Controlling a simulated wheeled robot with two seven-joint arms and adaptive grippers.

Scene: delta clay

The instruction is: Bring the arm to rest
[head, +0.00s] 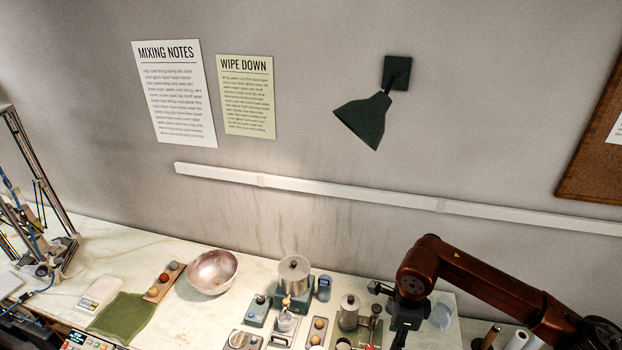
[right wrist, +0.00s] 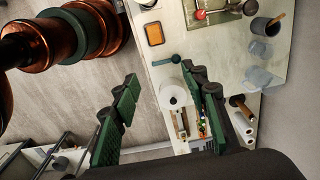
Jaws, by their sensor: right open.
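My right arm (head: 480,282) is copper-coloured and reaches in from the right in the head view. It bends down to my right gripper (head: 398,335), which is dark and hangs over the right part of the bench. In the right wrist view my right gripper (right wrist: 163,90) has its two green-padded fingers wide apart with nothing held between them. My left gripper is not in view.
The marble bench (head: 135,240) holds a metal bowl (head: 212,272), a steel pot (head: 294,270) and a green cloth (head: 123,315). A clear container (head: 441,313) stands close right of my gripper. A dark wall lamp (head: 366,115) juts out above. A frame (head: 40,205) stands left.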

